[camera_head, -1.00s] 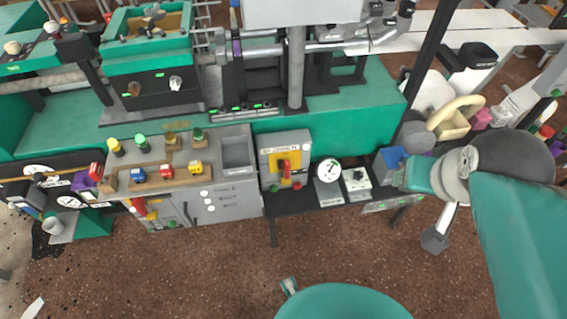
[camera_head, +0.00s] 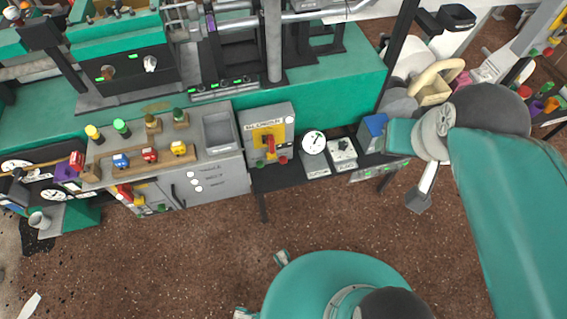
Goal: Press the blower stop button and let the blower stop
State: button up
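A grey control box (camera_head: 267,142) with a yellow plate and a red lever stands on the dark low bench near the middle. A green button (camera_head: 258,163) and a red button (camera_head: 283,160) sit on its lower front edge. A teal arm-like limb with a dark rounded joint comes in from the right, well right of the box. I cannot make out any gripper fingers, and nothing visibly touches the buttons.
A round white gauge (camera_head: 314,143) and a white switch box (camera_head: 342,152) stand right of the control box. Left is a grey cabinet (camera_head: 215,182) with coloured knobs on top. A green machine bench (camera_head: 345,82) runs behind. The brown floor (camera_head: 200,250) in front is largely clear.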

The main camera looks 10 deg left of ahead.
grip_shut()
dwell(1.6)
